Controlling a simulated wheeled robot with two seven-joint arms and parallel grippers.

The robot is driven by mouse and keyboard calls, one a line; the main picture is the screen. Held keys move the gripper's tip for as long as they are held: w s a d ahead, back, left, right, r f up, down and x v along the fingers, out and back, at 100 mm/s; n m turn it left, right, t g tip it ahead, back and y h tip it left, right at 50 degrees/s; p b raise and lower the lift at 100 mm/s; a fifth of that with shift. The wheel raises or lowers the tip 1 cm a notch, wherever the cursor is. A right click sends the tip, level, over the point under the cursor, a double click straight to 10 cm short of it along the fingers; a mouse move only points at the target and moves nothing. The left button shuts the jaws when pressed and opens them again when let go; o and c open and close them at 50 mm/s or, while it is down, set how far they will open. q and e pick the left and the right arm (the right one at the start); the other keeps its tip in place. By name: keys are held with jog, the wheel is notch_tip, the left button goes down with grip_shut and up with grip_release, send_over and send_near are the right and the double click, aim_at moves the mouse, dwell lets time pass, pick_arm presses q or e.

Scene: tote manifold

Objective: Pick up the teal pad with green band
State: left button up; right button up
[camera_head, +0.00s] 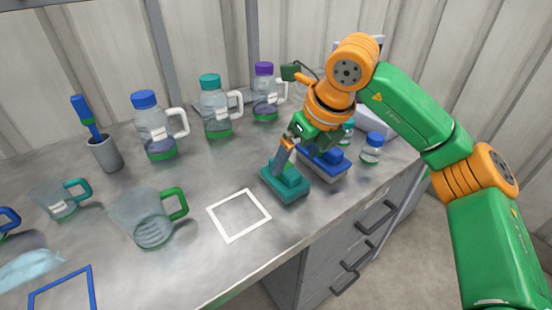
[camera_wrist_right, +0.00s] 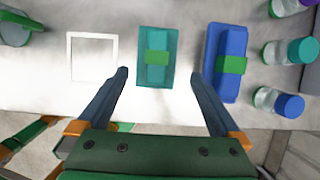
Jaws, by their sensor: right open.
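The teal pad with green band (camera_head: 285,184) lies on the grey counter, right of the white square outline. In the right wrist view the teal pad (camera_wrist_right: 157,58) lies ahead, between the lines of my two fingers. Its raised grip carries a green band across it. My right gripper (camera_head: 284,152) is open above the pad, and it also shows in the right wrist view (camera_wrist_right: 160,78) with nothing between its fingers. I cannot tell from these views whether the fingertips touch the pad.
A blue pad with green band (camera_wrist_right: 228,60) lies close on the pad's right. The white square outline (camera_head: 239,215) is on its left. Small bottles (camera_head: 372,147) stand beyond the blue pad. Jugs (camera_head: 155,125) line the back. The counter edge is near.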

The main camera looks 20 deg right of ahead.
aim_at(287, 167)
jog(key=x, duration=0.2)
jog(key=p+x, duration=0.1)
jog(key=x, duration=0.3)
jog(key=shift+w+a+f, duration=0.2)
jog(key=shift+w+a, duration=0.15)
jog(key=shift+a, duration=0.1)
jog(key=shift+w+f, duration=0.1)
jog(key=c, duration=1.2)
jog(key=shift+r, duration=1.65)
jog(key=s+r, duration=0.1)
jog(key=s+a+r, duration=0.1)
jog(key=r, duration=0.1)
jog(key=s+a+r+b, duration=0.1)
jog(key=shift+s+r, duration=0.2)
jog(key=shift+r, duration=0.1)
jog(key=s+a+r, duration=0.1)
jog(key=s, duration=0.2)
jog(key=s+a+r+b, duration=0.1)
jog(key=s+a+r, duration=0.1)
jog(key=s, duration=0.1)
jog(key=s+a+r, duration=0.2)
jog(key=s, duration=0.1)
jog(key=shift+r+b, duration=0.15)
jog(key=shift+b, duration=0.2)
